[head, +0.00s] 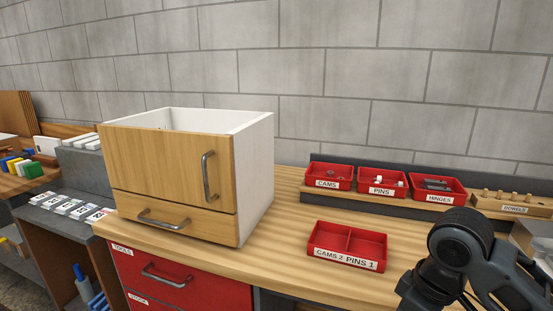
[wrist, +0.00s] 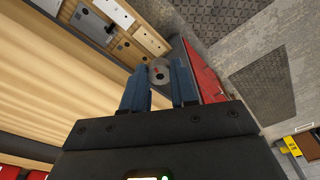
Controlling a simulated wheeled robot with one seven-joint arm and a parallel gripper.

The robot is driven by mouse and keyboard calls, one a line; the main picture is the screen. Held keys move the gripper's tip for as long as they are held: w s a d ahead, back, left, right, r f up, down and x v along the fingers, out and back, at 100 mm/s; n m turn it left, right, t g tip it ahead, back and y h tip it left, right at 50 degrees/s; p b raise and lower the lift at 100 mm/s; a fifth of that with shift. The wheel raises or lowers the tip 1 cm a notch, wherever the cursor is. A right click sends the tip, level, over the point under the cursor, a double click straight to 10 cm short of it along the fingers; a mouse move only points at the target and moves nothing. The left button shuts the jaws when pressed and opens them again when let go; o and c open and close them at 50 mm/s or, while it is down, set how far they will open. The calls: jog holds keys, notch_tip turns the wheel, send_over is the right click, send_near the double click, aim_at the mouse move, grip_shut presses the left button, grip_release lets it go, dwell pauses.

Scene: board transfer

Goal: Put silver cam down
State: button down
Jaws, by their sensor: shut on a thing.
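The silver cam (wrist: 160,74), a small round grey disc with a reddish mark, shows in the wrist view between the tips of my blue fingers. My gripper (wrist: 159,68) is shut on it. In the head view my arm is at the lower right, and neither the fingers nor the cam shows there. A red two-part tray (head: 319,247) labelled CAMS 2 and PINS 1 sits on the bench. Both of its compartments look empty. The red CAMS bin (head: 327,184) behind it holds a few small grey pieces.
Red PINS (head: 381,190) and HINGES (head: 438,194) bins and a wooden DOWELS block (head: 514,209) line the back. A wood-fronted cabinet (head: 166,162) with an open top stands left. The worktop (head: 274,235) is clear between cabinet and tray. Red drawers (head: 185,285) sit below.

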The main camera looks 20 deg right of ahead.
jog(key=w+a+f+m, duration=0.2)
jog(key=a+f, duration=0.3)
jog(key=f, duration=0.4)
jog(key=w+a+f+m, duration=0.2)
jog(key=a+f, duration=0.3)
jog(key=f, duration=0.4)
jog(key=shift+a+m+h, duration=0.3)
jog(key=shift+a, duration=0.05)
jog(key=shift+s+f, duration=0.1)
jog(key=shift+f, duration=0.1)
jog(key=shift+a, duration=0.1)
